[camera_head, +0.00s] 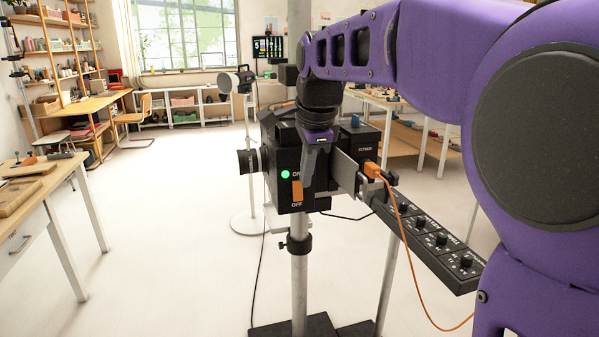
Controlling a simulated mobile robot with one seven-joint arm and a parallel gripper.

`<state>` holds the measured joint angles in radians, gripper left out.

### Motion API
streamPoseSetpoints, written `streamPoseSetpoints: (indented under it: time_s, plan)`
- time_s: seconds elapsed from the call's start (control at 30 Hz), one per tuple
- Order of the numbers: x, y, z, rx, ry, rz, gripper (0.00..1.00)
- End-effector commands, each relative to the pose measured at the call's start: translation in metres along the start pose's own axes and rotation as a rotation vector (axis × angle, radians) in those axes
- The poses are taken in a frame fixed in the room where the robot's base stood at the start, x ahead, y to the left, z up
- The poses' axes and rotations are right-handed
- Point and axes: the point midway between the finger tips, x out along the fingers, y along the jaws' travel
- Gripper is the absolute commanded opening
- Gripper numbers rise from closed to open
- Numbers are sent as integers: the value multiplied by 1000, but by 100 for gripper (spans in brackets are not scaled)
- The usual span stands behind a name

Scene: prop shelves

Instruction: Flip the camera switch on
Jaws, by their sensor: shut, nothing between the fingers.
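The camera (283,140) is a black box with a lens facing left, mounted on a metal pole. Its near face carries an orange switch (297,191), with ON lettered above and OFF below. The ON lettering is partly covered by my gripper. The switch's exact tilt is hard to tell.
An orange cable (409,256) plugs into the camera's right side and hangs down. A black strip with knobs (428,240) juts out at right. Wooden tables (47,212) and shelves stand at left, with another bench (408,143) behind right. The pale floor at left is clear.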

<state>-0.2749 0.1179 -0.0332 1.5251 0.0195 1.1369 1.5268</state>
Motion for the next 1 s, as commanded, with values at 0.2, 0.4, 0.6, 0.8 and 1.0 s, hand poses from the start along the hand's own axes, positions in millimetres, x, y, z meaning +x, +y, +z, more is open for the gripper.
streamPoseSetpoints:
  time_s: [0.2,0.4,0.6,0.8,1.0]
  plan:
    - [-41,-10,-4,0,0,-5,0]
    - [-78,-18,-4,0,0,-2,0]
    - [-96,-22,-4,0,0,-1,0]
    - [-99,-22,-4,0,0,1,0]
    - [-99,-23,-3,-1,-1,-2,0]
